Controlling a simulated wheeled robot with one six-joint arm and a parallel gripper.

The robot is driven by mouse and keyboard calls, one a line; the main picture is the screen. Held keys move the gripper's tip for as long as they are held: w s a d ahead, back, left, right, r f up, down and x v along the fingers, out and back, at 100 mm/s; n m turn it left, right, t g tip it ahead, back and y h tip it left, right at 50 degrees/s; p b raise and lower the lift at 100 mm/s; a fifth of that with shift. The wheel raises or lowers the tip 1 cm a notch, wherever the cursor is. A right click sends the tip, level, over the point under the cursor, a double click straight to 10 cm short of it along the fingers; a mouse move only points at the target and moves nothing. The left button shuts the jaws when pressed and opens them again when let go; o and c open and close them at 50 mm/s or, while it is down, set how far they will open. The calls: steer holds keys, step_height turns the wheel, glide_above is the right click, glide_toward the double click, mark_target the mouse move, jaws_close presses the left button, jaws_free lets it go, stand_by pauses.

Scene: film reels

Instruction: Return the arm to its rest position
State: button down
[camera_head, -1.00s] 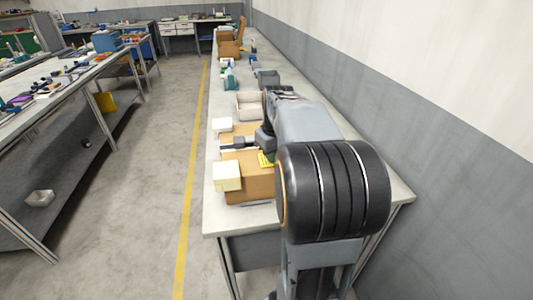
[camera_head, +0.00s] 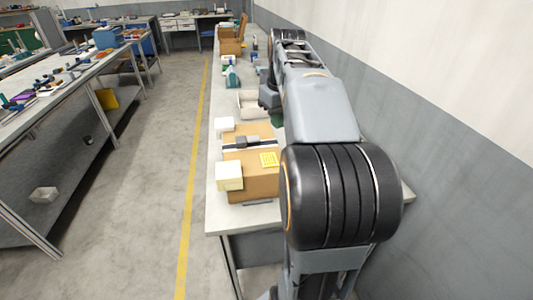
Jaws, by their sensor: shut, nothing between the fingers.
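My arm rises from the near right and reaches along the bench (camera_head: 221,215). My gripper (camera_head: 268,103) is the dark part at the arm's far end, left of the forearm. It is shut and holds nothing. It appears above the bench near the pale open tray, clear of the cardboard box (camera_head: 262,187). A dark strip with a grey block (camera_head: 245,141) lies across the box area. The arm hides part of the bench's right side.
Cream boxes (camera_head: 229,176) and (camera_head: 225,125) stand at the bench's left edge. A pale open tray (camera_head: 252,103) and a teal item (camera_head: 232,78) sit farther back. A wall (camera_head: 440,130) runs along the right. The floor aisle (camera_head: 150,190) at left is clear.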

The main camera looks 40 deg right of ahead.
stand_by(0.5)
step_height(320, 180, down, 6)
steer(key=a+m, duration=0.2)
steer(key=m, duration=0.1)
steer(key=s+a+f+n+t+p, duration=0.1)
steer(key=s+a+f+p, duration=0.1)
steer(key=a, duration=0.6)
steer(key=s+a+f+n+t+p, duration=0.1)
steer(key=s+a+f, duration=0.3)
steer(key=a, duration=0.5)
steer(key=shift+s+a+f+n+p, duration=0.2)
steer(key=shift+s+n+p, duration=0.35)
steer(key=shift+s, duration=0.6)
